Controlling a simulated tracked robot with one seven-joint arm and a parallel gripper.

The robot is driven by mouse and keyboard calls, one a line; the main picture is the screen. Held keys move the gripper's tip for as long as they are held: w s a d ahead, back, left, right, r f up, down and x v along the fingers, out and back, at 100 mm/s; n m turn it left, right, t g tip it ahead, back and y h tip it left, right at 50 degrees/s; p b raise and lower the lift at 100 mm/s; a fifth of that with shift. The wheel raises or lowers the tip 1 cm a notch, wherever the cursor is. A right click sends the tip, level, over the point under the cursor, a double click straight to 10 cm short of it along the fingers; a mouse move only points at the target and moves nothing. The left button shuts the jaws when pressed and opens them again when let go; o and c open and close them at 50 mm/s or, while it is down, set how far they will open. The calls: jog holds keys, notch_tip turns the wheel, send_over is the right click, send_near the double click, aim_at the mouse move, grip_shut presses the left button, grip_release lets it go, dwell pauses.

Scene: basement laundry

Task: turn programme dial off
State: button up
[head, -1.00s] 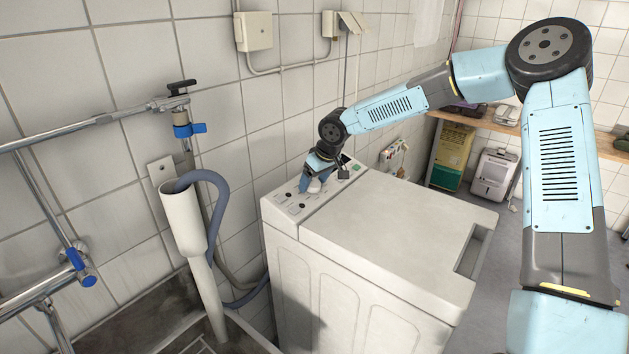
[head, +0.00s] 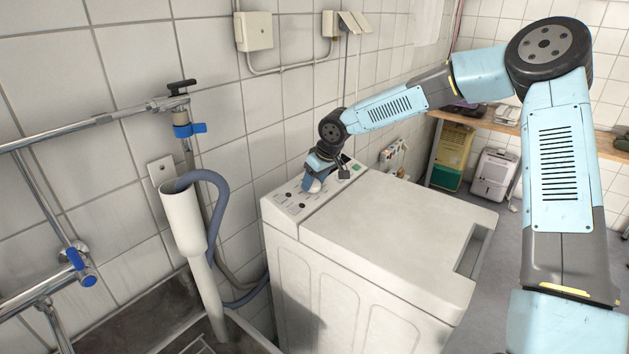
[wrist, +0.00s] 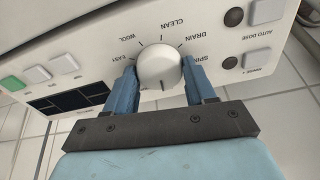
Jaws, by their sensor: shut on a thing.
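The white round programme dial (wrist: 158,67) sits on the washer's control panel (wrist: 95,50), with printed words such as WOOL, CLEAN, DRAIN and SPIN around it. A short dark line shows on the dial's near side, towards my gripper. My gripper (wrist: 160,74) is shut on the dial, with one blue finger on each side of it. In the head view, my gripper (head: 312,184) is down at the panel on top of the white washing machine (head: 385,235). Part of the dial's edge and the labels under the gripper are hidden.
Buttons line the panel, including a green one (wrist: 11,83), beside a dark display (wrist: 68,101). A grey hose and white standpipe (head: 183,222) stand left of the washer, above a sink. The tiled wall is close behind the panel. The washer lid is clear.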

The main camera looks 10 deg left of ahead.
jog(key=shift+w+n, duration=0.1)
jog(key=shift+n, duration=0.5)
jog(key=o, duration=1)
jog(key=v, duration=1.3)
jog(key=shift+r, duration=0.4)
jog(key=shift+d, duration=0.15)
